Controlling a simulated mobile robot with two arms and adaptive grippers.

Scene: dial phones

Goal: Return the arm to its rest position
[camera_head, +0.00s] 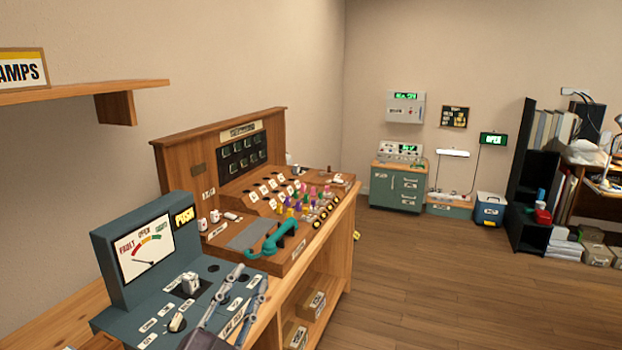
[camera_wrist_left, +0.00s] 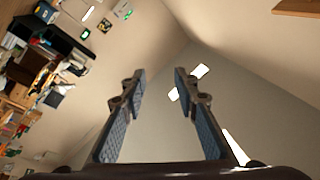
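My left gripper (camera_head: 250,276) shows at the bottom of the head view, in front of the grey-blue meter box (camera_head: 132,246). Its two fingers are apart with nothing between them. In the left wrist view the gripper (camera_wrist_left: 160,72) is also open and empty, and its camera looks toward the bare upper walls and ceiling. The rest of the left arm is mostly out of the picture. My right gripper is in neither view.
A wooden switchboard (camera_head: 220,150) with a teal handset (camera_head: 273,240) and coloured plugs stands on the bench behind the gripper. A wooden shelf (camera_head: 75,92) juts out at upper left. Open floor (camera_head: 440,290) lies to the right. A green cabinet (camera_head: 397,188) stands at the back.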

